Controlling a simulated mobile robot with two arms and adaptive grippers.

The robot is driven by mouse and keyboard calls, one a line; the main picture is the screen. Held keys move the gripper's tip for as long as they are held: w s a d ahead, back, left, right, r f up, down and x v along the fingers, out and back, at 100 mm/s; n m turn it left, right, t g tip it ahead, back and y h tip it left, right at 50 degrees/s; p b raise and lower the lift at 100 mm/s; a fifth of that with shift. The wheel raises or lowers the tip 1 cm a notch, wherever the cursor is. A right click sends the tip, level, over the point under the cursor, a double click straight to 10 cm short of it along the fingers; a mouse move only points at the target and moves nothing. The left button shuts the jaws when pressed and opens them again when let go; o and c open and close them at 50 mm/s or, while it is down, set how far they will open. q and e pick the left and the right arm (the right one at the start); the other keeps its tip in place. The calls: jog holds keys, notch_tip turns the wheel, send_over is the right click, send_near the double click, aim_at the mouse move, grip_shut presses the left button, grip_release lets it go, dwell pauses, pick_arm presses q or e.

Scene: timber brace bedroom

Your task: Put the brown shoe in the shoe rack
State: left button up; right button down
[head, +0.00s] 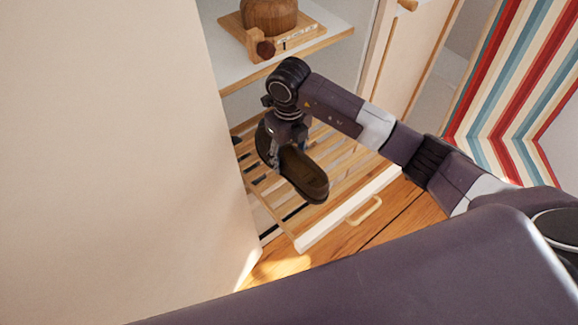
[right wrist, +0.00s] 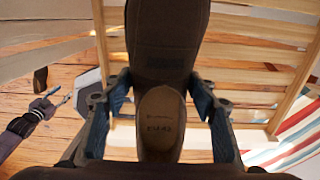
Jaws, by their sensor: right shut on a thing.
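The brown shoe (head: 303,174) is in my right gripper (head: 283,152), over the slatted wooden shoe rack (head: 341,193). In the right wrist view the shoe (right wrist: 168,40) runs away from me between the two fingers of the gripper (right wrist: 160,110), with its insole and heel towards the camera. The fingers are shut on the heel end. The rack slats (right wrist: 255,59) show behind the shoe. I cannot tell whether the shoe touches the slats. My left gripper is not in view in the head view.
The rack is a pulled-out drawer with a white front and wooden handle (head: 364,211). Above it, a white shelf (head: 334,35) holds a wooden board with a round brown object (head: 270,14). A pale panel (head: 110,130) stands close on the left. A striped zigzag surface (head: 520,85) is at right.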

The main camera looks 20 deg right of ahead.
notch_tip(320, 180, down, 2)
jog(key=shift+f, duration=0.1)
notch_tip(320, 180, down, 3)
jog(key=shift+f, duration=0.4)
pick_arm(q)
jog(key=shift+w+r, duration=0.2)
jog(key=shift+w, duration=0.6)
pick_arm(e)
jog(key=c, duration=0.8)
grip_release()
jog(key=shift+f, duration=0.15)
